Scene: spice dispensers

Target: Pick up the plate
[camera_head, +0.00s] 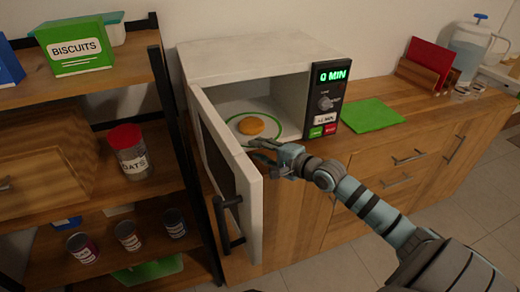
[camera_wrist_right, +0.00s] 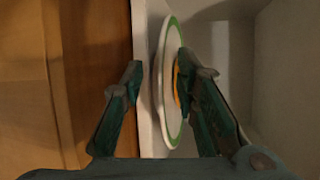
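The plate (camera_head: 272,127) is white with a green rim and lies inside the open microwave (camera_head: 245,55). A round orange food item (camera_head: 251,126) sits on it. My right gripper (camera_head: 258,151) is at the front of the microwave opening, just in front of the plate's near edge. In the right wrist view the plate (camera_wrist_right: 168,112) shows nearly edge-on between the two spread fingers of the right gripper (camera_wrist_right: 159,60). One finger is on the food side, the other on the opposite side. I cannot tell whether either touches the plate. My left gripper is not in view.
The microwave door (camera_head: 228,175) stands open at the left of the gripper. A shelf (camera_head: 150,218) with cans and boxes stands further left. A green board (camera_head: 371,114) lies on the wooden counter (camera_head: 395,96) at right, with bare counter around it.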

